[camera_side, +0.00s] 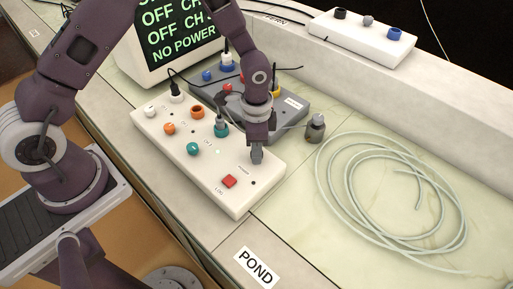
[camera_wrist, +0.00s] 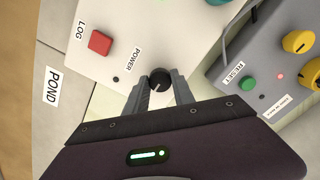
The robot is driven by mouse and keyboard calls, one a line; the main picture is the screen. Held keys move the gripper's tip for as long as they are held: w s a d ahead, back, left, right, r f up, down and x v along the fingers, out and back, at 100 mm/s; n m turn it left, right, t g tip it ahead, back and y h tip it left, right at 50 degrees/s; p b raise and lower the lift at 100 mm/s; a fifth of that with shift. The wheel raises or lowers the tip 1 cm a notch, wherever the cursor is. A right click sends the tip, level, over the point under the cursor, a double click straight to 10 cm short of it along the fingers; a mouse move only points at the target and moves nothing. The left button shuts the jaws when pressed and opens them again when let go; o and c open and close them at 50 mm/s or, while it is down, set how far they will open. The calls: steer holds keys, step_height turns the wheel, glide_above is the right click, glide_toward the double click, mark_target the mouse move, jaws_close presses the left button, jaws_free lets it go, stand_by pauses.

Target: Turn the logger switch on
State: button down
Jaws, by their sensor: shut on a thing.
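The white logger box (camera_side: 205,185) lies on the bench. In the wrist view, its black power knob (camera_wrist: 158,79) sits beside the POWER label (camera_wrist: 132,59). My gripper (camera_side: 257,157) points down at the box's right part. In the wrist view its fingers (camera_wrist: 160,86) are shut on the black knob, one on each side. The fingers hide the knob in the side view. A small dark dot (camera_wrist: 115,79), perhaps an unlit lamp, is near the label. The screen (camera_side: 178,35) reads "OFF CH." and "NO POWER" in green.
A red LOG button (camera_wrist: 100,42) is close to the knob. A grey box (camera_side: 290,108) with coloured knobs stands behind. Coiled pale tubing (camera_side: 330,195) lies at right, near a small grey weight-like object (camera_side: 316,128). A white box (camera_side: 362,38) is on the back ledge.

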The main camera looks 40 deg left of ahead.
stand_by(0.3)
steer(key=c, duration=1.1)
jaws_free()
steer(key=shift+o, duration=0.2)
step_height(320, 180, up, 7)
steer(key=shift+r, duration=0.1)
steer(key=s+a+r+n+t, duration=0.1)
steer(key=a+r, duration=0.1)
steer(key=r, duration=0.3)
steer(key=s+a+r+n+t, duration=0.1)
steer(key=s+a+r, duration=0.1)
steer(key=r, duration=0.4)
steer(key=s+a+r+n+t, duration=0.1)
steer(key=s+r+n, duration=0.2)
steer(key=s+r, duration=0.3)
steer(key=s+a+r+n+t, duration=0.2)
steer(key=s+r+n, duration=0.2)
steer(key=s, duration=0.9)
steer(key=shift+r+t, duration=0.3)
steer(key=shift+r, duration=0.65)
